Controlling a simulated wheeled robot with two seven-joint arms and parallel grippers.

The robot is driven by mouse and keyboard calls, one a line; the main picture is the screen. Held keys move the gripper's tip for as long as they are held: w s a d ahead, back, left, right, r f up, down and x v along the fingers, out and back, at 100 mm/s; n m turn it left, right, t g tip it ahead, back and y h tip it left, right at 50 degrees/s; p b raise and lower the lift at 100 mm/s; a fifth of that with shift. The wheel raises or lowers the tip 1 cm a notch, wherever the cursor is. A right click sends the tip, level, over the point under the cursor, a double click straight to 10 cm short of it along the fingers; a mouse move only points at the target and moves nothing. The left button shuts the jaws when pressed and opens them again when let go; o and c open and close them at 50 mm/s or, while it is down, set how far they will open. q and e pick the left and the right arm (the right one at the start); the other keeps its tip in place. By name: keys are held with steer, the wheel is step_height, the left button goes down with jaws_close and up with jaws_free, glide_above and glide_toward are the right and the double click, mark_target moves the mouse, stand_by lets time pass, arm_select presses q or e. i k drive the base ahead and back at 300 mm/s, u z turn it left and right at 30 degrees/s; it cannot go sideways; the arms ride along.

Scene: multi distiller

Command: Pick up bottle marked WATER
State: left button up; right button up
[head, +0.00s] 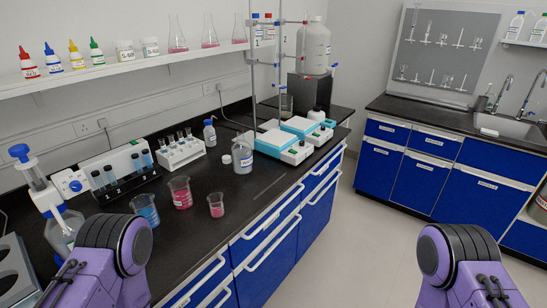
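A clear bottle (242,157) with a white label stands upright on the black bench, near its front edge. The print on the label is too small to read for certain; this looks like the WATER bottle. A small white round thing, perhaps a cap, is beside it on the left (227,159). Parts of my two purple arms show at the bottom left and bottom right, well apart from the bottle. Neither of my grippers is in view.
Beakers with pink liquid (180,194) and blue liquid (146,210) stand left of the bottle. A small blue-capped bottle (209,133) is behind it. White-and-blue hotplates (279,144) and a metal stand (252,70) are close on its right. Open floor (350,240) lies right of the bench.

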mark_target(241, 150)
steer(key=z, duration=1.3)
steer(key=i, duration=0.95)
steer(key=u, duration=2.6)
